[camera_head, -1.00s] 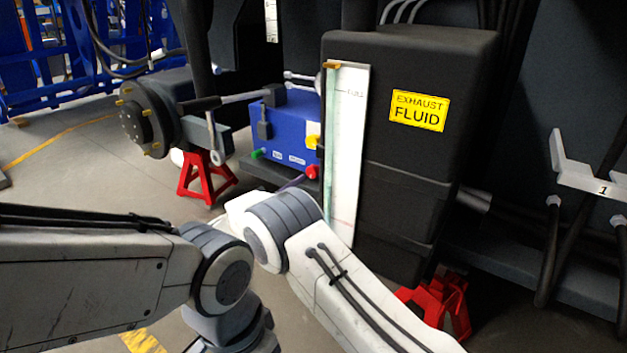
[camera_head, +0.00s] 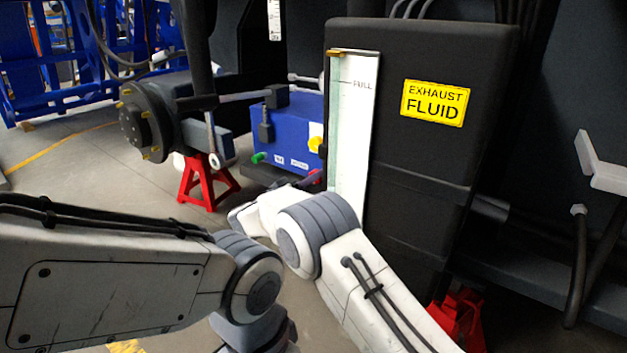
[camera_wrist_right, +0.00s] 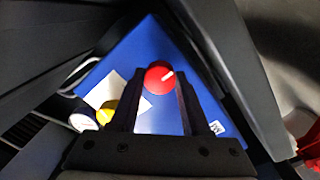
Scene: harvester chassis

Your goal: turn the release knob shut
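The blue box (camera_head: 290,130) has a red knob (camera_head: 318,177), a yellow knob (camera_head: 315,144) and a green knob (camera_head: 258,158). Which one is the release knob is not labelled legibly. In the right wrist view the red knob (camera_wrist_right: 159,77) has a white mark pointing up and right. My right gripper (camera_wrist_right: 160,88) is open, its two fingers pointing at the blue box with the red knob between their tips; contact cannot be told. In the head view my right gripper (camera_head: 304,182) is small and partly hidden by my wrist. My left gripper is not in view.
A black exhaust fluid tank (camera_head: 440,150) with a white level gauge (camera_head: 352,120) stands right of the box. A wheel hub (camera_head: 140,125) and a red jack stand (camera_head: 208,180) are at left. Another red stand (camera_head: 460,318) is below the tank. Open floor lies at left.

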